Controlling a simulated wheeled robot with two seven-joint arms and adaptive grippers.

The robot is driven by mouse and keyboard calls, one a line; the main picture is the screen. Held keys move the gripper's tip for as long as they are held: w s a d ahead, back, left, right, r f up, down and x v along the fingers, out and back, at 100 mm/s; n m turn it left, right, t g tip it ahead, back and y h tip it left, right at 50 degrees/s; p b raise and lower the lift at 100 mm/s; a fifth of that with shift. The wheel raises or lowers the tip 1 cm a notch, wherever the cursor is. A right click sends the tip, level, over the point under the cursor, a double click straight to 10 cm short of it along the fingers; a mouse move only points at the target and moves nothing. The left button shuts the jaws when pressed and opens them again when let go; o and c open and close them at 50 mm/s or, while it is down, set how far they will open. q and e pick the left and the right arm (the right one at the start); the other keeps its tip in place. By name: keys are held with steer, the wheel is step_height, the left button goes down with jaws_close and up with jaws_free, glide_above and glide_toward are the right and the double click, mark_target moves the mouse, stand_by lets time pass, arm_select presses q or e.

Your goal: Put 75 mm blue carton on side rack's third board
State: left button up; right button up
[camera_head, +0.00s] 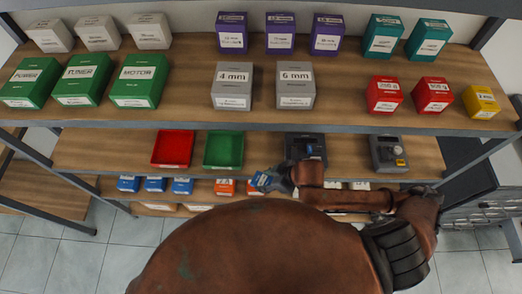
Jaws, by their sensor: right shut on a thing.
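A small blue carton (261,181) with a white label is held in my right gripper (273,180), which is shut on it. The carton is tilted, in front of the main rack's lower boards, and its print is too small to read. My right forearm reaches in from the right and hides part of the lower boards. A separate rack (45,186) stands at the left edge, probably the side rack. Only parts of its boards show, so I cannot tell which is the third. My left gripper is not in view.
Several blue cartons (154,185) stand on a lower board, beside orange ones (225,187). Above are a red tray (173,149), a green tray (223,150) and two dark devices (387,154). The top board holds many boxes. Tiled floor (75,262) is clear at lower left.

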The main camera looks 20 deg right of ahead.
steer(key=w, duration=0.1)
steer(key=w+d, duration=0.1)
steer(key=w, duration=0.2)
steer(key=shift+w+d+p, duration=0.25)
steer(key=shift+d+p, duration=0.05)
steer(key=shift+p, duration=0.05)
steer(key=w, duration=0.2)
steer(key=w+d, duration=0.1)
steer(key=w, duration=0.2)
steer(key=w+d+p, duration=0.1)
steer(key=w, duration=0.1)
steer(key=shift+w+d, duration=0.1)
steer(key=shift+w, duration=0.45)
steer(key=shift+f+p, duration=0.3)
steer(key=shift+f, duration=1.5)
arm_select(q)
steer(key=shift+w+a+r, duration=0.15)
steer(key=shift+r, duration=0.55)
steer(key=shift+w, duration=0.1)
arm_select(e)
steer(key=shift+f, duration=0.15)
steer(key=o, duration=1)
steer(key=shift+c, duration=0.2)
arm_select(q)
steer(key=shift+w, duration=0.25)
